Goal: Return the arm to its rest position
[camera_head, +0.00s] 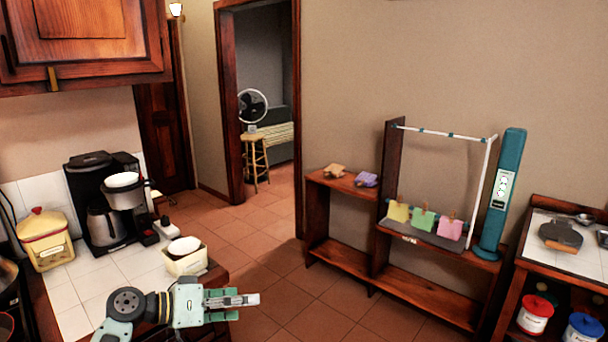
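My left arm comes in at the bottom left, over the front of the tiled counter. Its grey and pale green gripper (245,300) points to the right, past the counter's edge and above the tiled floor. I see it from the side, and its fingers are too small and overlapped to tell whether they are open or shut. I see no object clearly held in it. My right arm and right gripper are not in view.
A white container (184,262) stands on the counter (75,295) just behind my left gripper. A coffee maker (112,200) and a yellow canister (45,240) stand farther back. A wooden shelf (430,295) stands against the wall. The floor between is clear.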

